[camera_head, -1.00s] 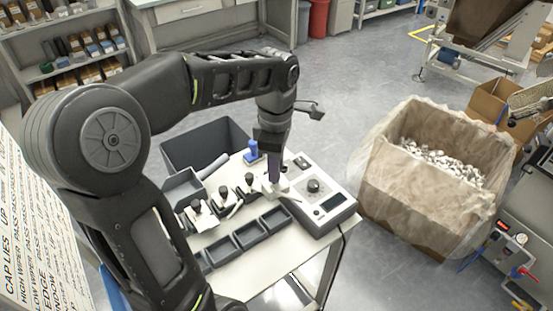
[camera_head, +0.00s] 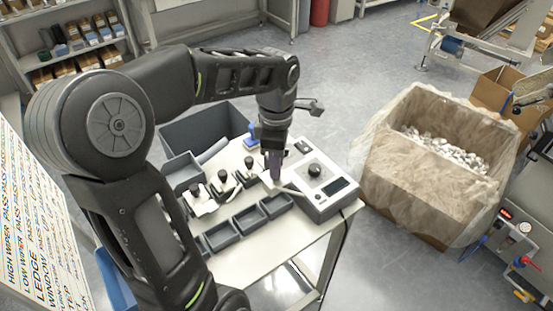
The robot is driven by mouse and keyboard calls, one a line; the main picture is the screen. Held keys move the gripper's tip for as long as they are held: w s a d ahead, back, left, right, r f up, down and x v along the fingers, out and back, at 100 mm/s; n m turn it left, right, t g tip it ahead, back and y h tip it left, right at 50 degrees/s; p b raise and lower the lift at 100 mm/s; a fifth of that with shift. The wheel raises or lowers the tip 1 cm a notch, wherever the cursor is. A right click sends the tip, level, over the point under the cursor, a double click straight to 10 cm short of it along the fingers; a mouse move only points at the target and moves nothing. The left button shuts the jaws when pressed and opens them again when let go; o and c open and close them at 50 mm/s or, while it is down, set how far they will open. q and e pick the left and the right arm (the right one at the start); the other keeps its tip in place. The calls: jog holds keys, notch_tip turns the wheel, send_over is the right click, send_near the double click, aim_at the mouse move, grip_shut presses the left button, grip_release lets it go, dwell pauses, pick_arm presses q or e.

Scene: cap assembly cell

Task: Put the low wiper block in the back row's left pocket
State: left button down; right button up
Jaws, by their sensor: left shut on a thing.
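My left gripper (camera_head: 273,174) points down over the worktable, just left of the control box. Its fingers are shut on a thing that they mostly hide. A pale piece (camera_head: 267,182) shows at the fingertips; I cannot tell whether it is the low wiper block or a part of the table's fittings. Several pale fittings with black knobs (camera_head: 222,178) stand in a row left of the gripper. Dark open pockets (camera_head: 248,221) line the table's front side. I cannot make out the back row's left pocket clearly. My right gripper is not in view.
The grey control box (camera_head: 318,186) stands close on the gripper's right. A blue object (camera_head: 250,141) and a large dark bin (camera_head: 203,128) lie behind. My left arm covers the table's left side. A lined carton of metal parts (camera_head: 430,185) stands right, across open floor.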

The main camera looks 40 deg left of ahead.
pick_arm(q)
jog(key=shift+f+b, duration=0.5)
jog(key=shift+f, duration=0.6)
jog(key=shift+f, duration=0.15)
jog(key=shift+f+b, duration=0.55)
jog(key=shift+b, duration=0.1)
jog(key=shift+f+b, duration=1.75)
jog(key=shift+f, duration=0.45)
jog(key=c, duration=1.1)
grip_release()
notch_tip(320, 180, up, 8)
jog(key=shift+f, duration=0.1)
